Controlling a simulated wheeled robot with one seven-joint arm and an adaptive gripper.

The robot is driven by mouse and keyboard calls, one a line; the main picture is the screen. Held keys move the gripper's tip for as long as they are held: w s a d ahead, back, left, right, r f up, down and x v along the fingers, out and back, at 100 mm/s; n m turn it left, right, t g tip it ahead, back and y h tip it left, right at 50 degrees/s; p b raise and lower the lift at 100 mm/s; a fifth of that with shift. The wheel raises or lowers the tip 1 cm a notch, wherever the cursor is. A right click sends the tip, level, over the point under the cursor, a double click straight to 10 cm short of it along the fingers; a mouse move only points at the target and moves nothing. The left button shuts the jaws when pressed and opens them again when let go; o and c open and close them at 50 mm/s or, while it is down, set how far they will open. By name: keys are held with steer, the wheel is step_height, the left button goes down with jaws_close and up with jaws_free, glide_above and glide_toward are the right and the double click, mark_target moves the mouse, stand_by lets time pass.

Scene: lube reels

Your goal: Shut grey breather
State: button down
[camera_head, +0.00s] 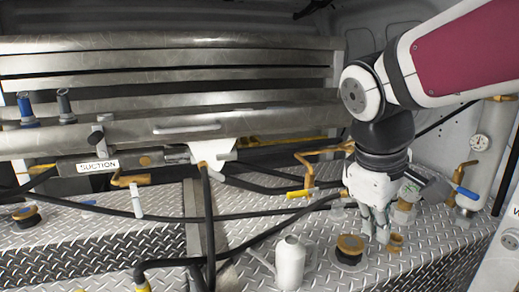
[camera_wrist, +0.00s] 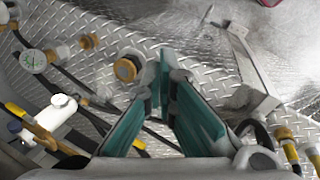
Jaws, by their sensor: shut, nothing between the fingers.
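A grey, tilted cylindrical part (camera_head: 436,191) sits at the right of the deck, beside a round pale tag and a brass fitting; I cannot tell for certain that it is the grey breather. The round marked tag (camera_wrist: 33,60) shows at the left of the wrist view, on a brass fitting (camera_wrist: 61,52). My gripper (camera_head: 377,232) points down just left of these fittings, its fingers close to a small brass fitting (camera_head: 396,241). In the wrist view, my gripper (camera_wrist: 166,68) has its teal fingers converging at the tips, empty. The fingertips partly hide the deck there.
A blue-handled valve (camera_head: 466,193) and a gauge (camera_head: 479,143) are at the right. Black hoses cross the diamond-plate deck. Steel rails (camera_head: 170,64) run behind.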

steer(key=s+f+m+t+y+p, duration=0.1)
steer(key=s+m, duration=0.6)
steer(key=s, duration=0.7)
steer(key=shift+s+f+t+y, duration=0.3)
steer(key=shift+t+y, duration=0.2)
steer(key=shift+y, duration=0.5)
steer(key=shift+r, duration=0.1)
